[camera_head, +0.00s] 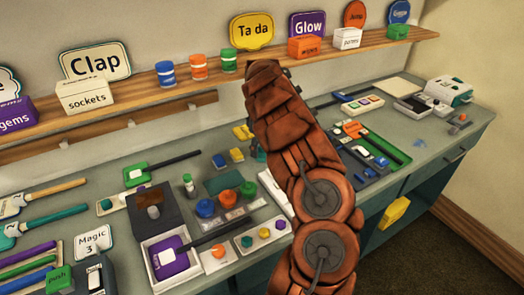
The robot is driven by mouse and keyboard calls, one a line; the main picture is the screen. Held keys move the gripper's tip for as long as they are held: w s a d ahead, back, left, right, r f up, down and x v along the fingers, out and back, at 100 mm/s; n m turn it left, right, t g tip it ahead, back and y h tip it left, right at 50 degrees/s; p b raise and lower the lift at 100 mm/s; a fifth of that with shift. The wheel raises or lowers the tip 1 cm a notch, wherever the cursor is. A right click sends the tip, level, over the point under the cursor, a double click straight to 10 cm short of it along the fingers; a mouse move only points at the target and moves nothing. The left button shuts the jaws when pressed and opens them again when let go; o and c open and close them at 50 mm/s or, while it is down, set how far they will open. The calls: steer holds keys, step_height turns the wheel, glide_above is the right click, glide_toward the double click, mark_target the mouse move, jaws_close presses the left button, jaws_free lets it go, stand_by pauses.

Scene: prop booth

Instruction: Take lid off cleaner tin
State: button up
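No tin with a readable cleaner label shows, so I cannot tell which container is the cleaner tin. Small round pots with a blue lid (205,208), an orange lid (226,196) and a green lid (248,189) stand in a row on the counter, left of my arm. Similar blue (166,74), orange (198,67) and green (229,61) banded jars stand on the shelf. My rust-brown arm rises through the middle and hides part of the counter. A small dark part (257,150), perhaps my gripper, shows beside the arm; its fingers cannot be made out.
A white-rimmed box (147,262) holding a purple item stands at the front. A tray (241,244) of coloured knobs lies beside it. Wands and label cards crowd the left counter (100,214). A green tray (397,154) lies right of my arm. The shelf (130,92) runs along the wall.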

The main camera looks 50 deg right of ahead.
steer(key=shift+a, duration=0.1)
steer(key=c, duration=0.8)
steer(key=shift+s, duration=0.1)
steer(key=shift+c, duration=0.2)
